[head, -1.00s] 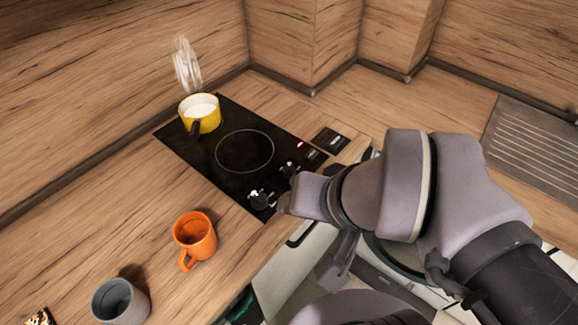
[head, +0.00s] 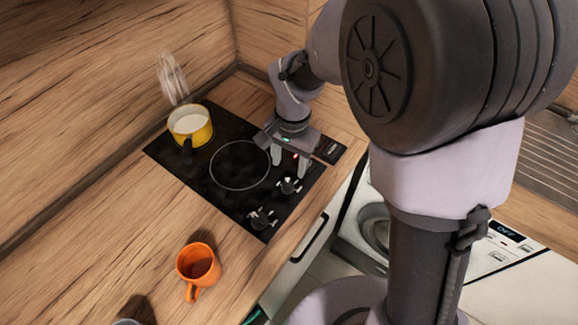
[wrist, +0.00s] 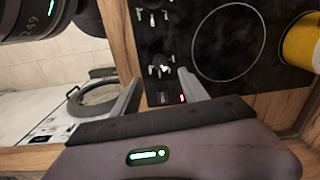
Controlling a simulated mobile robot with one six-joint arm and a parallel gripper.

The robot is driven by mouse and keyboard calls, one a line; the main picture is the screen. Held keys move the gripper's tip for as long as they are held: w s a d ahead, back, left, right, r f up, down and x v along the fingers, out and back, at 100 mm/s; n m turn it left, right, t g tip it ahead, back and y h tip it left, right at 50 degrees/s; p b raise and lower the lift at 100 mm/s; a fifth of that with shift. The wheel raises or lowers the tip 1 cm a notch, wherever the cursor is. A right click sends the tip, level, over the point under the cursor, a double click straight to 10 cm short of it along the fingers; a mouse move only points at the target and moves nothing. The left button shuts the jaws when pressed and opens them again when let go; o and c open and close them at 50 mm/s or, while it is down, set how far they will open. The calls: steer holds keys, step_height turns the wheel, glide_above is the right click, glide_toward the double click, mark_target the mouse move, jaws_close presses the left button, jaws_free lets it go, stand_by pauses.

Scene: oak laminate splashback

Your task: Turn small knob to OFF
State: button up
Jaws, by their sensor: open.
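Two dark knobs with light metal parts sit on the black hob's front edge. One knob (head: 289,185) is nearer the red light, and the other (head: 262,217) is nearer the orange mug. I cannot tell for sure which is the small one, nor read their settings. My gripper (head: 290,166) is open and empty, pointing down over the hob beside the first knob. In the wrist view that knob (wrist: 160,68) shows roughly between the spread fingertips, apart from both. The other knob (wrist: 151,14) is at the top edge there.
A yellow pot (head: 190,127) with white contents steams at the hob's far left. A red light (head: 295,156) glows near a dark panel (head: 331,150). An orange mug (head: 198,266) stands on the wooden counter. A washing machine (head: 376,230) is below at right.

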mark_target(288, 183)
steer(key=f+b, duration=0.1)
steer(key=f, duration=0.4)
steer(key=f+b, duration=0.1)
steer(key=f, duration=0.4)
steer(key=shift+w+a+b, duration=0.1)
steer(key=shift+a+b, duration=0.1)
steer(key=shift+b, duration=0.15)
steer(key=shift+c, duration=0.4)
jaws_close()
